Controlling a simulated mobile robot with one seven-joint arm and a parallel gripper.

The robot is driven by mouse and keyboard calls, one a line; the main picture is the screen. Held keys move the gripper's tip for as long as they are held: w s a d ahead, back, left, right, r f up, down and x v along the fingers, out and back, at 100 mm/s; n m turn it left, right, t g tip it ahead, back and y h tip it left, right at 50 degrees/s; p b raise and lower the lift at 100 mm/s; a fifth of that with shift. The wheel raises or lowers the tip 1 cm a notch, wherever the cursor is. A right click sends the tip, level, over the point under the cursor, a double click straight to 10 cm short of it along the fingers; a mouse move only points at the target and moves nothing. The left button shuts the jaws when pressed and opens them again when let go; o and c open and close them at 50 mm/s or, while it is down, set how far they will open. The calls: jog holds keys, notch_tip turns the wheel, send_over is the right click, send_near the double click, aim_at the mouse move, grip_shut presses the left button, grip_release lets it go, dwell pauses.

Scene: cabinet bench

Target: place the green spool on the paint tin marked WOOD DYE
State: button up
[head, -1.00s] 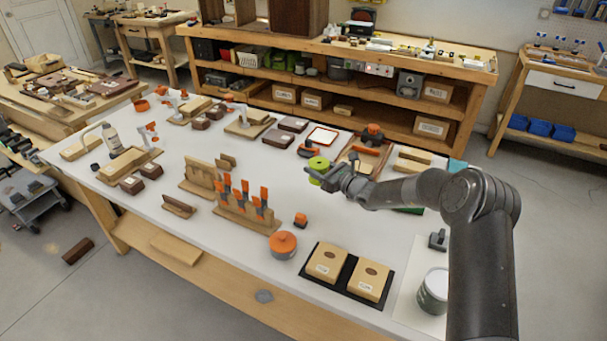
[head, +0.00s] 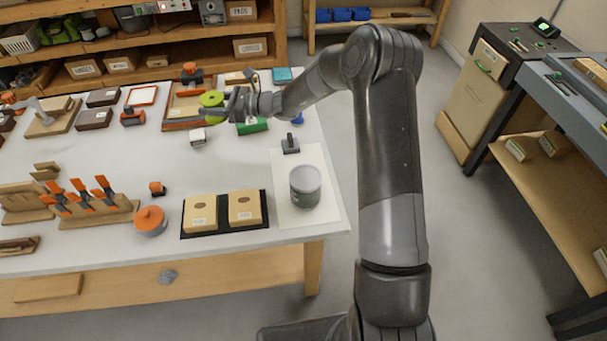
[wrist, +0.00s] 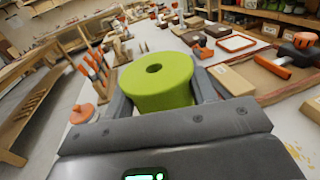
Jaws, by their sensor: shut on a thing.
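The green spool (head: 211,98) is in my gripper (head: 217,111), held above the far part of the white bench top. In the wrist view the spool (wrist: 160,92) is upright between the two grey fingers, its top face and centre hole showing. My gripper is shut on it. A grey-green tin (head: 305,187) with a pale top stands upright on a white sheet near the bench's front right corner, apart from my gripper. I cannot read any marking on it. It is nearer the front and to the right of the spool in the head view.
Two tan blocks on a black mat (head: 190,232) lie left of the tin. A dark stamp-like tool (head: 290,145) stands behind it. A green cylinder (head: 252,126) and a small white-topped block (head: 198,137) lie near my gripper. An orange-lidded pot (head: 150,221) stands front left.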

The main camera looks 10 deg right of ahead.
jog(key=s+d+r, duration=0.1)
jog(key=s+d, duration=0.2)
jog(key=d, duration=0.3)
jog(key=s+d+r+g, duration=0.1)
jog(key=s+d, duration=0.2)
jog(key=d, duration=0.4)
jog(key=s+d+r, duration=0.1)
jog(key=s+d, duration=0.2)
jog(key=d, duration=0.3)
jog(key=s+d+r+n+g, duration=0.1)
jog(key=s+d+r, duration=0.1)
jog(key=s+d, duration=0.6)
jog(key=s+d+r+n+g, duration=0.1)
jog(key=s+d+r, duration=0.1)
jog(key=s+d, duration=0.6)
send_over(304, 177)
notch_tip(304, 177, down, 7)
jog(key=shift+f, duration=2.15)
jog(key=shift+f, duration=0.15)
jog(key=o, duration=1)
